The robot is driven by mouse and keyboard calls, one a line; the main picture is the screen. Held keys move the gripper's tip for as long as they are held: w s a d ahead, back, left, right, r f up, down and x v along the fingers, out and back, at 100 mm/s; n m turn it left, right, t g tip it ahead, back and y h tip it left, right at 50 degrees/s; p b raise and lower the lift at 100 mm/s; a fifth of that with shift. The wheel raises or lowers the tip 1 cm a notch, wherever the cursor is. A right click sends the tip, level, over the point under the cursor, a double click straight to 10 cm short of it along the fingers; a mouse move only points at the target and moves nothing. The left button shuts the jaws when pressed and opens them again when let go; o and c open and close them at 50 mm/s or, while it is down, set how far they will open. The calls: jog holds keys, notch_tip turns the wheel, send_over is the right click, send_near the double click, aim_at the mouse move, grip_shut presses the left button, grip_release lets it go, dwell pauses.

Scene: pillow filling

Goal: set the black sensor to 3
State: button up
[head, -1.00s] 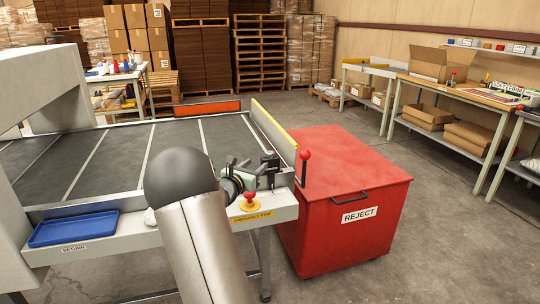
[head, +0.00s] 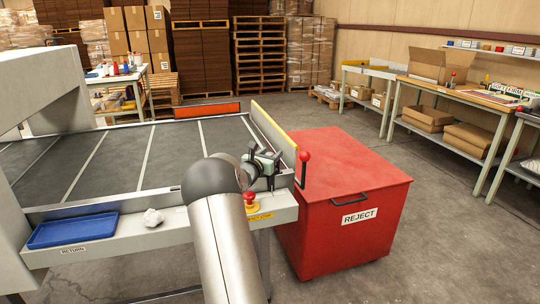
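The black sensor (head: 270,182) appears as a small dark device on a bracket at the right front corner of the conveyor, beside the yellow-topped side rail. Its setting is too small to read. My gripper (head: 264,160) is right at its upper part, and the two overlap in the view. I cannot tell whether the fingers touch it or whether they are open or shut. My arm's thick grey links come up from the bottom middle and hide part of the conveyor's front ledge.
A red emergency stop button (head: 250,198) sits on the ledge close to my arm. A lever with a red knob (head: 304,156) stands by the rail. A red reject bin (head: 345,205) is to the right. A blue tray (head: 72,230) and a white lump (head: 153,217) lie on the left ledge.

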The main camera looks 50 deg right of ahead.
grip_shut()
jog(key=w+a+p, duration=0.2)
jog(key=w+a, duration=0.3)
jog(key=a, duration=0.3)
jog(key=w+a+p, duration=0.1)
jog(key=w+a, duration=0.5)
jog(key=a, duration=0.2)
jog(key=w+a+p, duration=0.2)
jog(key=w+a, duration=0.4)
jog(key=a, duration=0.3)
jog(key=shift+w+p, duration=0.15)
jog(key=shift+p, duration=0.15)
jog(key=shift+a, duration=0.1)
jog(key=shift+o, duration=0.7)
grip_release()
jog(key=shift+w+a, duration=0.1)
jog(key=shift+a, duration=0.05)
jog(key=s+a, duration=0.3)
jog(key=a, duration=1.4)
jog(key=shift+s, duration=0.15)
